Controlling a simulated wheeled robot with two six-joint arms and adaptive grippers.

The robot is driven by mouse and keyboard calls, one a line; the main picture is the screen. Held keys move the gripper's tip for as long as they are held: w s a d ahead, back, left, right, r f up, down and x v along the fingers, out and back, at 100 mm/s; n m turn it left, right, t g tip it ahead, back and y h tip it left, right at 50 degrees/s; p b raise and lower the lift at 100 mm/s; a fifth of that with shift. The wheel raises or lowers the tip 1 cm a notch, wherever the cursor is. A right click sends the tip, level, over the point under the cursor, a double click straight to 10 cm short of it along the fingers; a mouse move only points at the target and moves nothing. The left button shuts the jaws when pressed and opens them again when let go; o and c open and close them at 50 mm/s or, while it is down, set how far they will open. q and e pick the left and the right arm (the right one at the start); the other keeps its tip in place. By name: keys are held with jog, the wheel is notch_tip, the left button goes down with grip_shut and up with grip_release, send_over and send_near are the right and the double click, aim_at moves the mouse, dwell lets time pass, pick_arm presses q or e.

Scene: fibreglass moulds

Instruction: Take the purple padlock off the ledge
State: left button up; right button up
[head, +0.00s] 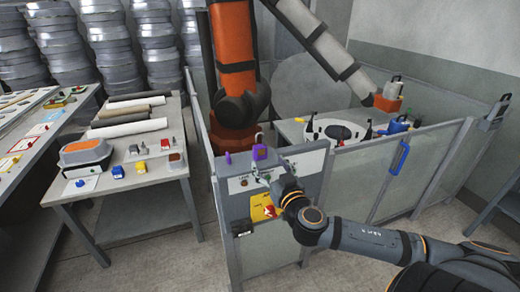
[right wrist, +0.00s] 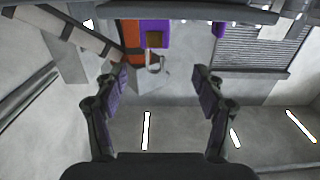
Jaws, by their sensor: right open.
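The purple padlock (head: 258,150) stands on the ledge (head: 290,152) along the top of the grey cell panel. In the right wrist view the padlock (right wrist: 155,26) shows a brown patch and a metal shackle, upper middle, beyond the fingertips. My right gripper (head: 268,174) is close to the padlock, on the near side of the panel. In the right wrist view its two fingers (right wrist: 160,82) are wide apart with nothing between them. My left gripper is not in view.
A smaller purple object (head: 228,158) stands left of the padlock. A yellow sign (head: 261,207) is on the panel below. An orange industrial arm (head: 233,50) rises behind the panel. A blue handle (head: 401,158) is on the fence at right. A workbench (head: 150,185) stands left.

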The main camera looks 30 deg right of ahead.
aim_at(261, 149)
jog(key=b+x, duration=0.1)
jog(key=x, duration=0.4)
jog(key=shift+w+d+f+b, duration=0.1)
jog(key=shift+w+b, duration=0.1)
jog(key=shift+b, duration=0.2)
jog(key=shift+w+d, duration=0.15)
jog(key=shift+w, duration=0.05)
jog(key=x, duration=0.1)
jog(key=p+x, duration=0.1)
jog(key=x, duration=0.1)
jog(key=p+x, duration=0.1)
jog(key=shift+w+d, duration=0.3)
jog(key=shift+d, duration=0.05)
jog(key=shift+w, duration=0.1)
jog(key=c, duration=1.4)
jog(key=shift+o, duration=0.2)
